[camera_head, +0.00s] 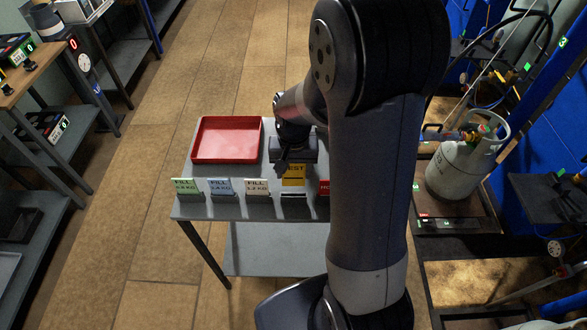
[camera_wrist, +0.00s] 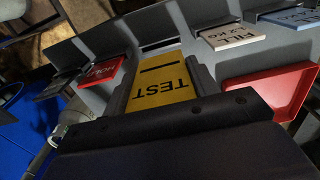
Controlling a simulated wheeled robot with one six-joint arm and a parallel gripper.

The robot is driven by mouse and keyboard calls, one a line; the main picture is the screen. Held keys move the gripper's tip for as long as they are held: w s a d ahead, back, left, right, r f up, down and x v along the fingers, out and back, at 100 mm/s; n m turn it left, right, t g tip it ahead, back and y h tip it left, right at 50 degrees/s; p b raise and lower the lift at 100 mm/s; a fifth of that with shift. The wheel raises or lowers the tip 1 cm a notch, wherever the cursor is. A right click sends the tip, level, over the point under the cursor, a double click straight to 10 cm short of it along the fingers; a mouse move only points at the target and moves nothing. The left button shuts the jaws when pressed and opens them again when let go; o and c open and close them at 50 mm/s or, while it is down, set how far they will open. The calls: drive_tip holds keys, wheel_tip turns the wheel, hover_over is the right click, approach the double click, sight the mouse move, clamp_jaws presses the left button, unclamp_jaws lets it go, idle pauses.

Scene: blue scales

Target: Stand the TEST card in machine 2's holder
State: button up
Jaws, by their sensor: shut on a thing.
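The yellow TEST card (camera_head: 292,171) is in my gripper (camera_head: 291,160), over the front edge of a grey table (camera_head: 245,210). In the wrist view the card (camera_wrist: 160,92) lies between the two dark fingers of my gripper (camera_wrist: 158,78), which are shut on it, its black lettering facing the camera. I cannot make out machine 2's holder or a number 2 in either view; my arm covers part of the right side.
FILL cards in green (camera_head: 186,186), blue (camera_head: 220,187) and cream (camera_head: 256,187) and a red card (camera_head: 323,187) stand along the table edge. A red tray (camera_head: 227,139) lies behind. A gas cylinder (camera_head: 464,167) stands on a scale at right. Wooden floor is open at left.

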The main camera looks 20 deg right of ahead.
sight(294, 184)
drive_tip(key=shift+f, duration=0.1)
drive_tip(key=shift+f+b, duration=2.8)
drive_tip(key=shift+f, duration=0.35)
drive_tip(key=shift+f+b, duration=0.7)
drive_tip(key=shift+f, duration=0.2)
drive_tip(key=o, duration=1)
drive_tip(key=shift+o, duration=0.2)
drive_tip(key=shift+r, duration=0.1)
wheel_tip(294, 184, up, 11)
drive_tip(key=shift+f, duration=0.2)
drive_tip(key=shift+f, duration=0.1)
